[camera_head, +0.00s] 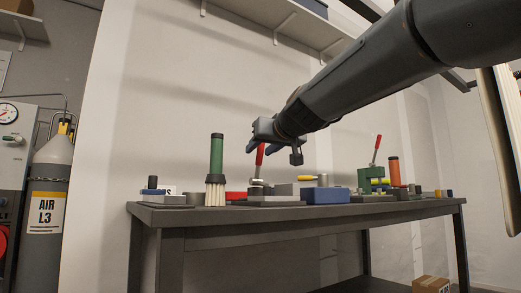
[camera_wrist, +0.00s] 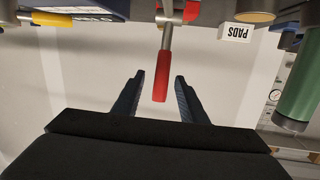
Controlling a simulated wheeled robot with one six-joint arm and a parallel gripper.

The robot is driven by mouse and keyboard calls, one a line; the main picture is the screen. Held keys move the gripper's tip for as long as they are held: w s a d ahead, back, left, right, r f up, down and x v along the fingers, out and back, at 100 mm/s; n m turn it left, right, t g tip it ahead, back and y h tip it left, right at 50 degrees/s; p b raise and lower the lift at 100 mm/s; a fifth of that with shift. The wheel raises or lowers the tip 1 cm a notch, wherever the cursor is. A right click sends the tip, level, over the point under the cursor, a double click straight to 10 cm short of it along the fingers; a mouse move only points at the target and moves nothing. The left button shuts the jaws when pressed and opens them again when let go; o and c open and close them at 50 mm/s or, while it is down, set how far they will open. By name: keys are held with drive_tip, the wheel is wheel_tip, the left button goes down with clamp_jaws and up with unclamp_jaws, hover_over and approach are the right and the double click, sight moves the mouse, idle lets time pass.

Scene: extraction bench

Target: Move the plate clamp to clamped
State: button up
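The plate clamp has a red handle (camera_head: 260,154) that stands nearly upright, leaning slightly, over a grey metal base (camera_head: 275,198) on the bench. In the wrist view the red handle (camera_wrist: 162,78) reaches between the two fingers of my gripper (camera_wrist: 159,77), with a gap on each side. My gripper (camera_head: 273,151) is open at the top of the handle in the head view. In that view the gripper partly hides the handle's upper end.
A green-handled brush (camera_head: 216,158) stands left of the clamp on the bench (camera_head: 330,212). A blue block with a yellow handle (camera_head: 325,195) is close on the right. Farther right are a green device with a red lever (camera_head: 376,150) and an orange cylinder (camera_head: 395,172).

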drive_tip(key=f+v, duration=0.1)
drive_tip(key=v, duration=0.6)
drive_tip(key=shift+s+r, duration=0.4)
drive_tip(key=shift+r, duration=0.1)
